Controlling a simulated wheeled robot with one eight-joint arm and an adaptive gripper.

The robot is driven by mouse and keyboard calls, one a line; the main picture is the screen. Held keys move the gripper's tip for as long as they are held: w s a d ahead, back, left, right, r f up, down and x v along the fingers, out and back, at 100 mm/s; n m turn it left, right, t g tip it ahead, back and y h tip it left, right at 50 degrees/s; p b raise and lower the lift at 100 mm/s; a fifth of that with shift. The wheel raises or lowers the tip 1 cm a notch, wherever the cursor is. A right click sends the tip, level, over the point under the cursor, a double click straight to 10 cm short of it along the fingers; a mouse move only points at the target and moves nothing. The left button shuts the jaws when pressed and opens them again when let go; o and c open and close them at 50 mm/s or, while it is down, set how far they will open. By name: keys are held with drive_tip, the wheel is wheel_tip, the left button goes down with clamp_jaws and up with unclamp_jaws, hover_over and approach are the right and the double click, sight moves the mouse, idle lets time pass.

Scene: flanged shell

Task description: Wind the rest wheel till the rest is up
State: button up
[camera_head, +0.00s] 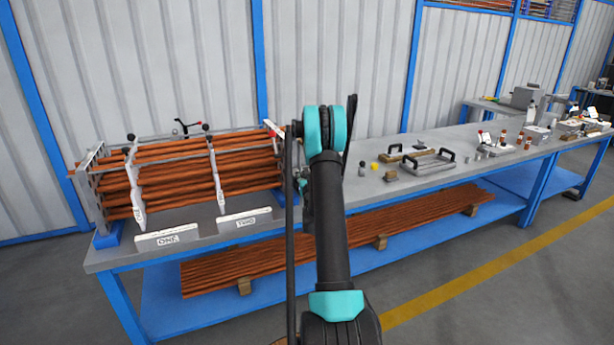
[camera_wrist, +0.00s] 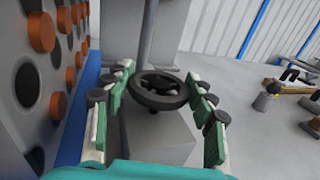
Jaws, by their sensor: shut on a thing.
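A black handwheel (camera_wrist: 160,101) with a spoked hub shows in the middle of the wrist view, above a grey block-like base (camera_wrist: 155,135). My gripper (camera_wrist: 161,84) has its green-padded fingers on either side of the wheel and is shut on its rim. A grey upright post (camera_wrist: 147,35) rises just behind the wheel. I cannot tell for certain which part is the rest or how high it stands. In the head view my arm hides the wheel and most of the gripper.
A perforated plate with copper tube ends (camera_wrist: 42,32) stands close on the left in the wrist view. The head view shows the copper tube bundle (camera_head: 175,170) on the blue-framed bench (camera_head: 400,205). Trays and small parts lie to the right.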

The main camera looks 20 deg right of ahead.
drive_tip(key=shift+m+g+h, duration=0.5)
drive_tip(key=shift+m+h, duration=0.3)
drive_tip(key=shift+h, duration=0.4)
drive_tip(key=o, duration=1.2)
drive_tip(key=shift+c, duration=0.2)
drive_tip(key=shift+r, duration=0.1)
wheel_tip(320, 180, up, 10)
drive_tip(key=shift+f, duration=0.1)
